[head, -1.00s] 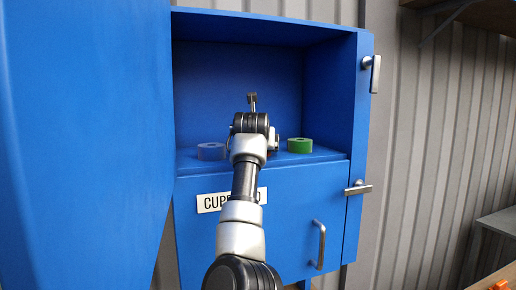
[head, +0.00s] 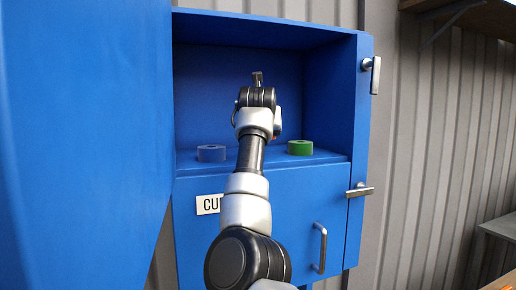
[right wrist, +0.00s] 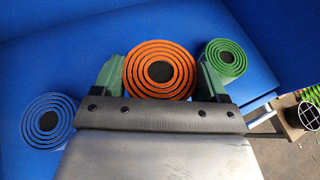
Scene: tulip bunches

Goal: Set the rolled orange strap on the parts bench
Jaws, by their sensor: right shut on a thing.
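The rolled orange strap (right wrist: 160,70) sits between the two green fingers of my right gripper (right wrist: 157,76) in the right wrist view. The gripper is shut on it, and its coils face the camera. In the head view my right arm reaches into the open blue cupboard and hides the gripper and nearly all of the strap. Only a sliver of orange shows beside my wrist. A grey bench-like surface (head: 503,226) shows at the right edge of the head view; I cannot tell whether it is the parts bench. My left gripper is not in view.
A blue roll (head: 211,153) and a green roll (head: 300,147) stand on the cupboard shelf (head: 325,156), on either side of my arm. The cupboard's side walls and top enclose the space. A large blue panel (head: 85,140) fills the left. A handle (head: 320,248) projects below the shelf.

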